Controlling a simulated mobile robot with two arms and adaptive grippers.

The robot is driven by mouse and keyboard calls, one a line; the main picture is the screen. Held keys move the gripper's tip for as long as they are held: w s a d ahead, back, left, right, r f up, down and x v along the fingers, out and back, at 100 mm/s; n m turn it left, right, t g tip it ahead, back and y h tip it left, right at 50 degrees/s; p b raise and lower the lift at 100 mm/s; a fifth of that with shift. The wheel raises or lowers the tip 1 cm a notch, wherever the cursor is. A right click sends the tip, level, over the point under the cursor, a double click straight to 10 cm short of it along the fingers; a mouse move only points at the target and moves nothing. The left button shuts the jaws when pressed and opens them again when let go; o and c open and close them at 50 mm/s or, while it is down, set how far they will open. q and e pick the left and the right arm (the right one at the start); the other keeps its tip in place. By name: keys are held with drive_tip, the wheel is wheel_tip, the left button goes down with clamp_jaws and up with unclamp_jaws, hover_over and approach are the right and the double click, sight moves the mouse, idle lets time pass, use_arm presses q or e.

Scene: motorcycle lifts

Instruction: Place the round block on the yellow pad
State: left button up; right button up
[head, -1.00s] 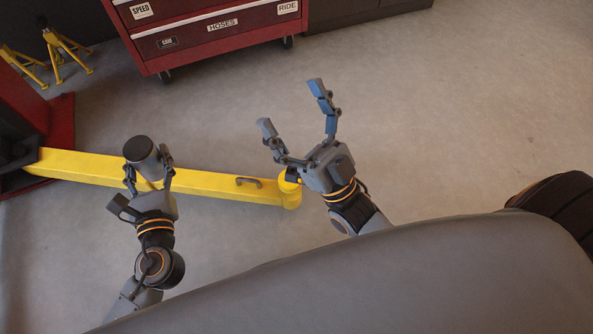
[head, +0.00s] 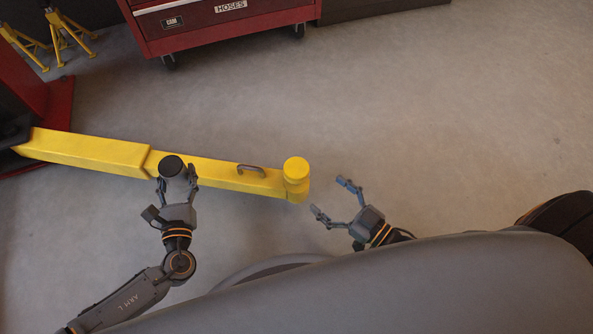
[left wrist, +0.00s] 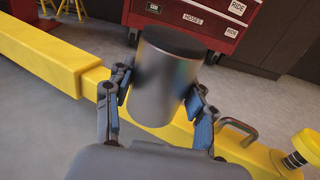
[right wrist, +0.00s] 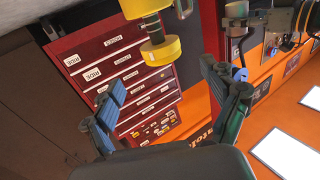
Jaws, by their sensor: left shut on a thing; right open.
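The round block (head: 173,168) is a grey metal cylinder with a dark top. My left gripper (head: 177,184) is shut on it; in the left wrist view the block (left wrist: 158,85) stands slightly tilted between the two fingers (left wrist: 160,100). The yellow pad (head: 296,168) is a round disc at the right end of the yellow lift arm (head: 215,171), to the right of the held block. The pad also shows at the right edge of the left wrist view (left wrist: 312,142) and at the top of the right wrist view (right wrist: 160,50). My right gripper (head: 332,198) is open and empty, right of and below the pad.
A curved handle (head: 250,169) rises from the lift arm between block and pad. A red tool cabinet (head: 220,25) stands at the back, with yellow stands (head: 65,30) at the far left. A large grey surface (head: 400,285) fills the foreground. The floor right of the pad is clear.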

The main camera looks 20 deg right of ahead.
sight(296, 169)
use_arm(q)
wheel_tip(296, 169, down, 4)
drive_tip(key=b, duration=0.4)
drive_tip(key=shift+f, duration=0.2)
use_arm(e)
drive_tip(key=x, duration=0.9)
drive_tip(key=shift+w+a, duration=0.15)
drive_tip(key=shift+w, duration=0.05)
use_arm(q)
drive_tip(key=shift+f, duration=0.2)
use_arm(e)
drive_tip(key=shift+w+a, duration=0.35)
drive_tip(key=shift+w, duration=0.2)
drive_tip(key=c, duration=1.2)
use_arm(q)
drive_tip(key=shift+r, duration=0.15)
use_arm(e)
drive_tip(key=shift+r+y, duration=0.15)
drive_tip(key=shift+y, duration=0.15)
